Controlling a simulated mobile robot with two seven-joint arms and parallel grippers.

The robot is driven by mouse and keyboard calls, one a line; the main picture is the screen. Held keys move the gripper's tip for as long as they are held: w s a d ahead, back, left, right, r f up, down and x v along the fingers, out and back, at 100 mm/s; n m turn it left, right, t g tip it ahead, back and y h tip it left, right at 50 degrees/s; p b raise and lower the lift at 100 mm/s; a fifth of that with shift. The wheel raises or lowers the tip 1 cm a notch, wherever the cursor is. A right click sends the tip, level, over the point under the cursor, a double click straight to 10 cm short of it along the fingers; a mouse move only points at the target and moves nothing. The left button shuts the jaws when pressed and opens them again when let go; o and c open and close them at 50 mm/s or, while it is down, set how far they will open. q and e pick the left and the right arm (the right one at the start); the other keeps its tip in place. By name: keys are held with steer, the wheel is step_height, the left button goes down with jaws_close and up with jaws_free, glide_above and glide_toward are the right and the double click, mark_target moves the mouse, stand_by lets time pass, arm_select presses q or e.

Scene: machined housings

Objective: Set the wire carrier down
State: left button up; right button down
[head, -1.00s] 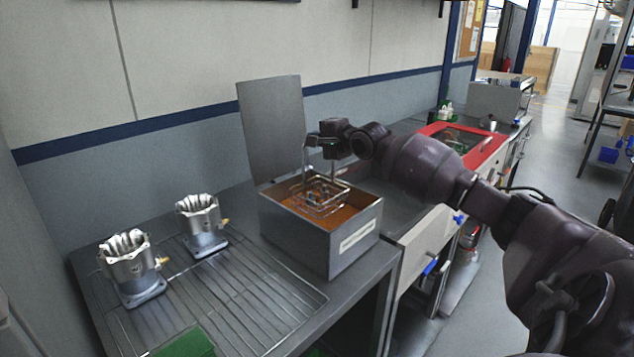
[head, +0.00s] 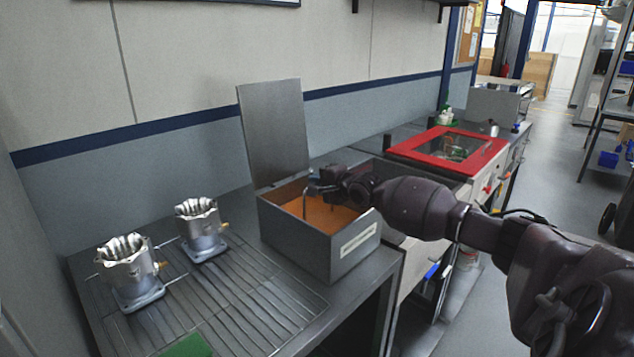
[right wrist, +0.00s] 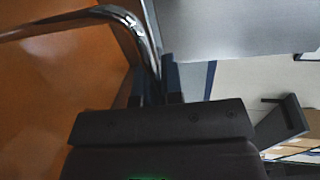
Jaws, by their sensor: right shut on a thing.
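The wire carrier (head: 305,203) is inside the open grey tank (head: 300,241), and only its bent metal handle shows above the orange liquid (head: 325,216). Its basket part is hidden, apparently under the liquid. My right gripper (head: 318,187) is shut on the handle, low over the tank opening. In the right wrist view the shiny handle (right wrist: 128,18) runs into the jaws (right wrist: 155,88), with orange liquid to the left. I cannot tell whether the carrier touches the tank floor. My left gripper is not in view.
The tank's grey lid (head: 275,130) stands upright behind it. Two metal housings (head: 131,268) (head: 202,228) stand on the wire drain rack (head: 235,300) at left, with free room in front. A red-framed glass lid (head: 425,147) lies further right along the bench.

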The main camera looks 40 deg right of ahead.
steer(key=shift+r, duration=0.1)
steer(key=c, duration=1.3)
jaws_free()
steer(key=shift+o, duration=0.2)
steer(key=shift+s, duration=0.1)
steer(key=p+v, duration=0.2)
steer(key=v, duration=1)
